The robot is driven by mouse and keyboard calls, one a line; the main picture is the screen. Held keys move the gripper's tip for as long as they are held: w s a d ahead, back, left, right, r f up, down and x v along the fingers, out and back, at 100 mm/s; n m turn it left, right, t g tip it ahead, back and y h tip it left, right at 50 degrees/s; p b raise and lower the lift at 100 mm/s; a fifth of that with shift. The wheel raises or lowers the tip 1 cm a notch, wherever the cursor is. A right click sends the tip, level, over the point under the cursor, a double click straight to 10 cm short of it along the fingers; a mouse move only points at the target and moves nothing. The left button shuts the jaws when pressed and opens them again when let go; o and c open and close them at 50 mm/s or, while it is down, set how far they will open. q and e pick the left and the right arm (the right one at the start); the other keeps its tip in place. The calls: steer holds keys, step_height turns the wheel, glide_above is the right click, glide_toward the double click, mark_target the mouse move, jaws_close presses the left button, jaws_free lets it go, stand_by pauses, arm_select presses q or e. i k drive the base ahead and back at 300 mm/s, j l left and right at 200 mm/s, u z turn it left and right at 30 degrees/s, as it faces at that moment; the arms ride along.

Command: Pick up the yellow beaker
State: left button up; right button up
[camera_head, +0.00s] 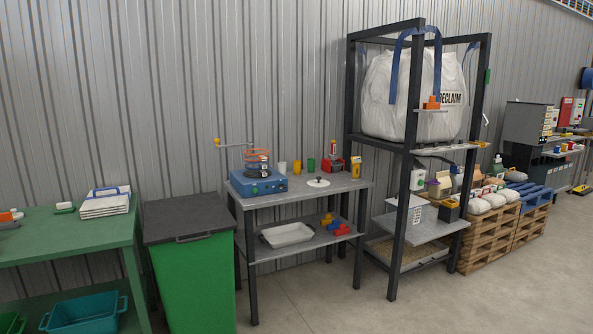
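A small yellow beaker (297,167) stands upright on the top of a grey metal bench (345,186) in the middle of the view. A white beaker (282,168) stands to its left and a green beaker (311,165) to its right. The yellow beaker looks clear of both. Neither of my grippers shows in this view.
On the bench, a blue device (259,187) stands left of the beakers, a white disc (318,182) in front, and a red box (333,164) to the right. A green bin (195,275) stands left of the bench, a dark rack (400,220) right. Floor in front is clear.

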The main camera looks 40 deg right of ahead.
mark_target(296, 164)
steer(key=z, duration=1.9)
steer(key=i+j+u, duration=0.35)
steer(key=i+j, duration=0.25)
steer(key=j, duration=0.2)
steer(key=i+j+u, duration=0.4)
steer(key=i+j, duration=0.25)
steer(key=i+z, duration=0.65)
steer(key=i+j+z, duration=0.35)
steer(key=i+l+z, duration=0.15)
steer(key=i+z, duration=0.2)
steer(key=i, duration=0.2)
steer(key=i+z, duration=0.35)
steer(key=i, duration=0.25)
